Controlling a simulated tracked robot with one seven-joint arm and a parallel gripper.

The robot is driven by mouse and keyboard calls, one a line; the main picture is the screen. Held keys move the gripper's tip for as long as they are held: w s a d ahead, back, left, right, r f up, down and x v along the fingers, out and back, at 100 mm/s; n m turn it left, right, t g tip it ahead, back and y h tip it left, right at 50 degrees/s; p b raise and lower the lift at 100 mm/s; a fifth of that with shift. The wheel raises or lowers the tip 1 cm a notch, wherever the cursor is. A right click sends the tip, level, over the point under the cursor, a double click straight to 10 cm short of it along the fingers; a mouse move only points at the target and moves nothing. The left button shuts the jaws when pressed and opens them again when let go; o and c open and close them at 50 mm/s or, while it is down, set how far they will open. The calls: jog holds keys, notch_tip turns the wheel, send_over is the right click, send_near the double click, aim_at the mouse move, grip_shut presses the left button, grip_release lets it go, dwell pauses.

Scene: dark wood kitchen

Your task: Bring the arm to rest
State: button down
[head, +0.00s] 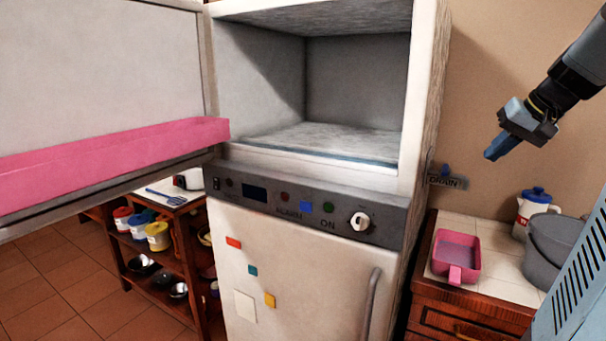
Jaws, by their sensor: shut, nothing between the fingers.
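My gripper (496,148) is at the upper right of the head view, in the air in front of the beige wall. Its blue fingers are together and hold nothing. My arm comes in from the upper right edge and points down to the left. The gripper is apart from everything around it, to the right of the fridge and above the tiled counter.
The fridge's freezer compartment (355,90) is open and empty; its door (100,75), with a pink shelf (110,160), swings out left. A pink pan (456,257), a white jug (532,209) and a grey pot (555,245) stand on the counter (487,232). A shelf rack (180,255) stands left.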

jog(key=s+a+f+n+h, duration=0.1)
jog(key=s+a+f, duration=0.3)
jog(key=s+a, duration=0.4)
jog(key=s+a+f+n+h, duration=0.1)
jog(key=s+a+f+n, duration=0.2)
jog(key=a, duration=1)
jog(key=s+f, duration=0.2)
jog(key=s, duration=0.3)
jog(key=shift+a+f+g+h, duration=0.15)
jog(key=shift+a+g+h, duration=0.2)
jog(key=shift+g+h, duration=0.05)
